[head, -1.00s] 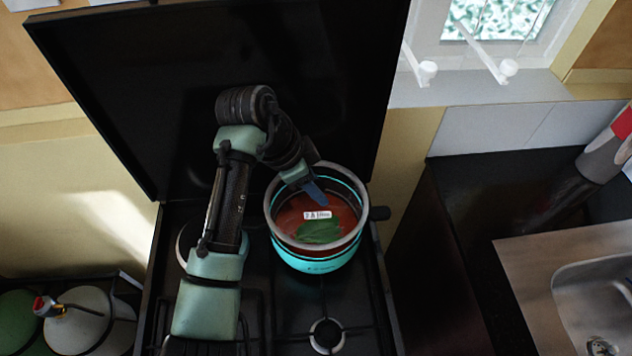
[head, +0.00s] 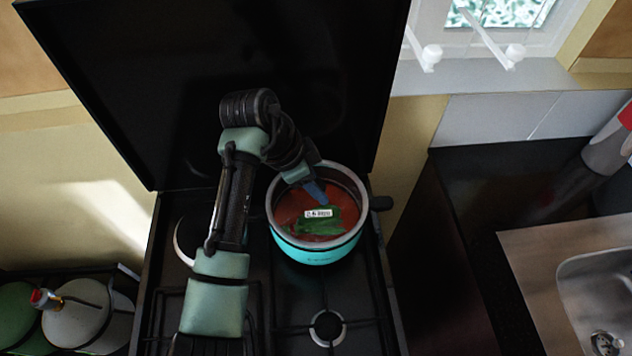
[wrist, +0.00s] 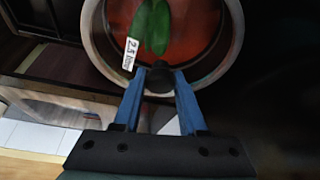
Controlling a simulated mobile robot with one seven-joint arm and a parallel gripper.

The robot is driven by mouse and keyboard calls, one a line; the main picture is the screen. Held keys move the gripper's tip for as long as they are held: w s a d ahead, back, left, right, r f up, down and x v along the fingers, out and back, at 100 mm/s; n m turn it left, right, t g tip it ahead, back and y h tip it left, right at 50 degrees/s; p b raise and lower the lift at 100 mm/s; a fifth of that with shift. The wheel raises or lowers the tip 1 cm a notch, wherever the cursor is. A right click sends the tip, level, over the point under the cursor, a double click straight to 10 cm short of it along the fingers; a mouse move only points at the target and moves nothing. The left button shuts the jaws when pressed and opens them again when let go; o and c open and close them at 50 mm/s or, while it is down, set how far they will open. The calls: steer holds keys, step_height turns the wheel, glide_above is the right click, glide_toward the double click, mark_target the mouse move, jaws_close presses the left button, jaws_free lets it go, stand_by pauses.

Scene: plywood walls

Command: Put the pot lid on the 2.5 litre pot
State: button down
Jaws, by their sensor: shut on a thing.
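The turquoise pot (head: 318,256) stands on the stove's back right, holding red contents with green leaves. A label reading about 2.5 litres shows with it. The see-through pot lid with a grey rim (head: 271,212) lies over the pot's mouth, lined up with it. I cannot tell if its rim touches all round. My gripper (head: 320,196) has its blue fingers shut on the lid's dark knob. In the wrist view my gripper (wrist: 160,78) grips the knob, and the lid's grey rim (wrist: 231,65) circles the red contents. The arm hides part of the rim's far left.
The black raised stove cover (head: 200,80) stands behind the pot. A front right burner (head: 327,328) is bare. A dark counter (head: 500,180) with a sink (head: 600,290) lies to the right. Gas bottles (head: 88,318) stand at the left.

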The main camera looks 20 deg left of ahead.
steer(key=shift+f+b, duration=0.35)
steer(key=shift+f, duration=0.25)
stand_by(0.6)
steer(key=shift+c, duration=1.9)
jaws_free()
steer(key=v, duration=1.3)
